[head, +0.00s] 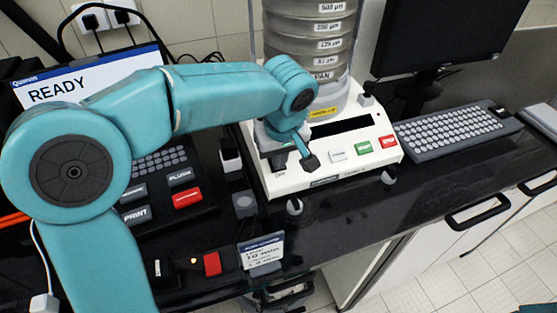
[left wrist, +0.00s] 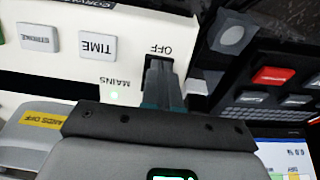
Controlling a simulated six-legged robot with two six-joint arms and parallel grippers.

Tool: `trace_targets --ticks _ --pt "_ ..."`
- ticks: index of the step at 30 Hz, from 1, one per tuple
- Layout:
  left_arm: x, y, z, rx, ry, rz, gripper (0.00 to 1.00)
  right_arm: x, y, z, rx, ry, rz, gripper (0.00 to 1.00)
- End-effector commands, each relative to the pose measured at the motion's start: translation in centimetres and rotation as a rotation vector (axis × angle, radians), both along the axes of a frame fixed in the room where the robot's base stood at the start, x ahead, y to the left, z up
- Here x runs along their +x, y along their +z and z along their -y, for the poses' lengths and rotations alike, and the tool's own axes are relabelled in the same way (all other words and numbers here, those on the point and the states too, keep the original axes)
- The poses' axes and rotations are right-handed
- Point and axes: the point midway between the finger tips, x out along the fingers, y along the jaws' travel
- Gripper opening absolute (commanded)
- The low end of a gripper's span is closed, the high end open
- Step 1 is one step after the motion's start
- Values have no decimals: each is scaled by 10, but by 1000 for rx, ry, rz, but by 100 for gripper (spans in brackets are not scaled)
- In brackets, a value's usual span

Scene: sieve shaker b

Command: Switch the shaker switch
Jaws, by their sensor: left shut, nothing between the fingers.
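The sieve shaker (head: 335,180) has a white base under a stack of labelled sieves (head: 320,40). My left gripper (head: 310,160) is shut and empty, low over the left front part of the base. In the left wrist view the gripper's fingers (left wrist: 162,75) point at the white panel of the shaker (left wrist: 130,65), right at the OFF label. My right gripper is not in view.
White, green (head: 364,148) and red (head: 389,141) buttons sit right of the gripper. A control panel with a red button (head: 187,198) and a READY screen (head: 60,88) stand left. A keyboard (head: 460,130) and monitor (head: 450,30) stand right.

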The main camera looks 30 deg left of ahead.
Motion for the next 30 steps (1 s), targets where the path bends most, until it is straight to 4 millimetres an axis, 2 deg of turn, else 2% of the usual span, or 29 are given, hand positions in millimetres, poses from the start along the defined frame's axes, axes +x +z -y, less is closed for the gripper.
trace_targets --ticks 6,16,26,30 --pt "-2 -5 0 0 -1 -22 0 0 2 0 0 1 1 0" --pt "7 2 -11 3 0 -17 0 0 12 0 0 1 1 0" --pt "9 3 -13 3 1 -12 0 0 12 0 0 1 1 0" --pt "9 12 -14 3 1 -11 0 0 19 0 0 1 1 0"
